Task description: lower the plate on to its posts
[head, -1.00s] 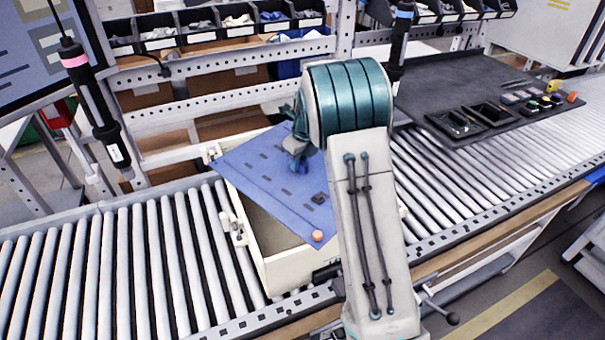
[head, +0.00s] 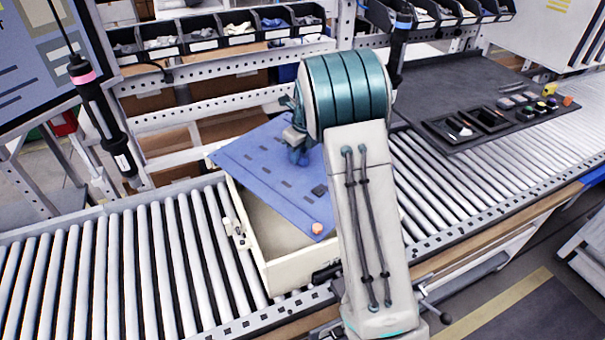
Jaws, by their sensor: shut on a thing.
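The blue plate (head: 262,172) has slots, a small dark block and an orange round piece (head: 317,228) near its front corner. It lies at a skewed angle over a cream open-topped box (head: 292,272), and part of the box's inside shows at the front left. My gripper (head: 298,158) is shut on the plate near its back right part; my arm hides its right side. The fingertips are small and partly hidden. I cannot make out the posts under the plate or whether the plate touches them.
The box stands on a roller conveyor (head: 130,265) with free rollers to the left. A dark tray (head: 470,100) with small parts lies at the back right. A hanging screwdriver (head: 105,120) is at the left, and parts bins (head: 215,32) line the back.

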